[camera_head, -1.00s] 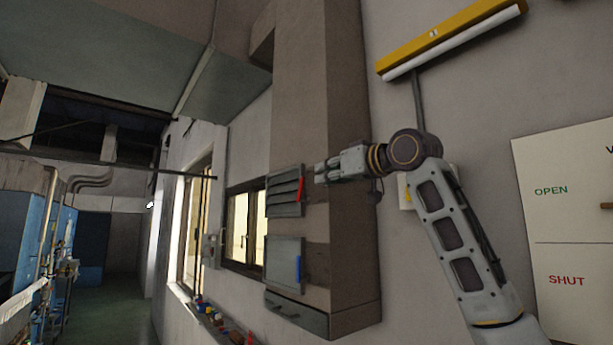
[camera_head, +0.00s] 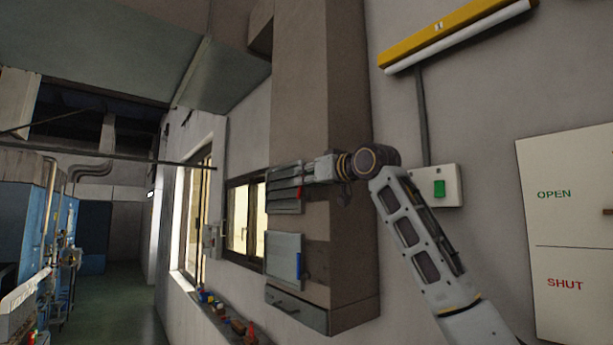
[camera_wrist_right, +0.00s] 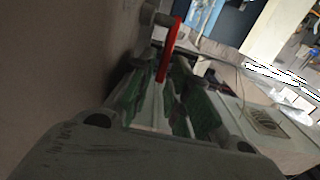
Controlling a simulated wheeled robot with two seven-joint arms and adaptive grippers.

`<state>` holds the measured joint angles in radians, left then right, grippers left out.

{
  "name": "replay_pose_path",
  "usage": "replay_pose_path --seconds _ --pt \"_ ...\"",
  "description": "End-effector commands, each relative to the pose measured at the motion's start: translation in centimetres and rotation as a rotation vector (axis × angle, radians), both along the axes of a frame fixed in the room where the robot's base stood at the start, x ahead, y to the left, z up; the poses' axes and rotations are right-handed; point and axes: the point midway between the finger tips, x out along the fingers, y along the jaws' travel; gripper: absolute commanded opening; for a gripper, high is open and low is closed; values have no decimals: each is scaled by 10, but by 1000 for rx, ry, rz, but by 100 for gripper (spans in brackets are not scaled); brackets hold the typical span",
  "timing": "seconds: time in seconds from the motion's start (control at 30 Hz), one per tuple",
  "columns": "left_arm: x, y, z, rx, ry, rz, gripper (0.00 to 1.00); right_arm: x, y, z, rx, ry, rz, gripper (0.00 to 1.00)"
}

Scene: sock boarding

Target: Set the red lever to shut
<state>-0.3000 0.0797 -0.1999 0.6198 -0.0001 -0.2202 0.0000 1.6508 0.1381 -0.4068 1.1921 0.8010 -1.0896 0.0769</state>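The red lever (camera_head: 298,192) is on the right edge of the slatted grey vent on the wall column. My right gripper (camera_head: 305,173) reaches to it from the right and partly covers it. In the right wrist view the red lever (camera_wrist_right: 171,48) stands up beyond the green-padded fingers of my right gripper (camera_wrist_right: 160,88). Its lower end shows in the gap between the fingertips. The fingers are apart; I cannot tell whether they touch the lever. A board (camera_head: 570,230) on the right wall reads OPEN above and SHUT below. My left gripper is not in view.
The wall column (camera_head: 350,240) stands close behind my right gripper. A lower grey panel (camera_head: 283,255) carries a blue handle (camera_head: 299,265). A green switch (camera_head: 439,188) is on the wall at right. Small coloured objects (camera_head: 215,303) lie on the window ledge.

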Motion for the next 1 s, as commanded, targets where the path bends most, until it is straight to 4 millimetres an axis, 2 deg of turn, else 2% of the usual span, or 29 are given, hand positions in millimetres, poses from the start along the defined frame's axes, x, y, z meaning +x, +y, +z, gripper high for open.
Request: replay_pose_path --seconds 0.2,0.33,1.0 --pt "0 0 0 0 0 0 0 0 0 0 0 0 0 17" --pt "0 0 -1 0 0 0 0 0 0 0 0 0 0 0" --pt "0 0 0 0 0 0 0 4 3 5 -54 79 -2 0"
